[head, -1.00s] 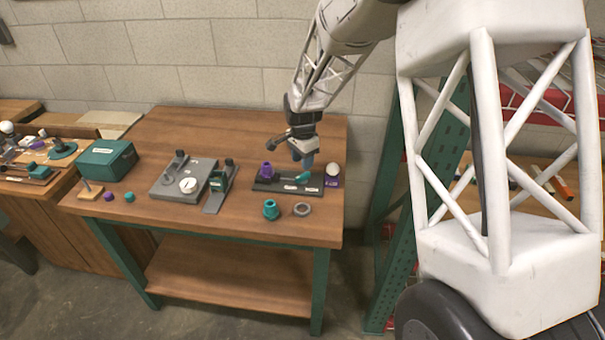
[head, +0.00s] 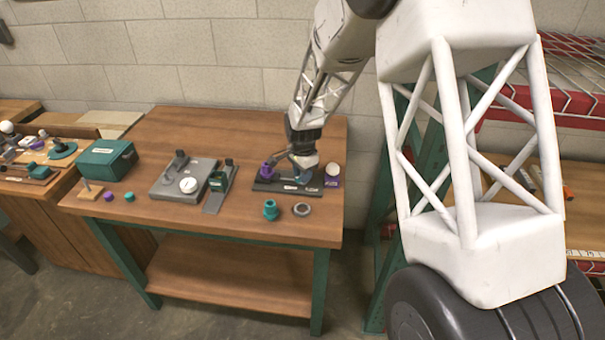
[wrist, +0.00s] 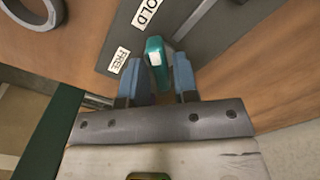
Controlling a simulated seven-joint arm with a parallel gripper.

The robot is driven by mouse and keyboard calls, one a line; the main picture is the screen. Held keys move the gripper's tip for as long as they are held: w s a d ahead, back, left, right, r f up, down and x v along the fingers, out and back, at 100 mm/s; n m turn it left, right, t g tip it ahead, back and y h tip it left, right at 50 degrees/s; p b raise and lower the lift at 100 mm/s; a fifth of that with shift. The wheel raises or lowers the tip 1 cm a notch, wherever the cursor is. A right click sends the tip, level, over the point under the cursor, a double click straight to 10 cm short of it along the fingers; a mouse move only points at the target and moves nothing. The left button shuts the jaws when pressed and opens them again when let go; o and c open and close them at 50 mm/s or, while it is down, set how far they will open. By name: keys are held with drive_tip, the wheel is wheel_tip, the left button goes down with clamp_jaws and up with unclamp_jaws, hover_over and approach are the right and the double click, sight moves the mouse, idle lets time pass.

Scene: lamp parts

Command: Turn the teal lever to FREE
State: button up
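In the head view my gripper (head: 303,168) is low over the right part of the dark plate (head: 262,186) and hides the lever.
A purple part (head: 267,172) stands on the plate's left. A white bulb on a purple stand (head: 332,174) is close on the right. A teal socket (head: 270,210) and a grey ring (head: 302,210) lie in front. A grey device (head: 184,181) is further left.

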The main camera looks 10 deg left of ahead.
clamp_jaws()
drive_tip(key=shift+n, duration=0.4)
drive_tip(key=n, duration=1.7)
idle(0.5)
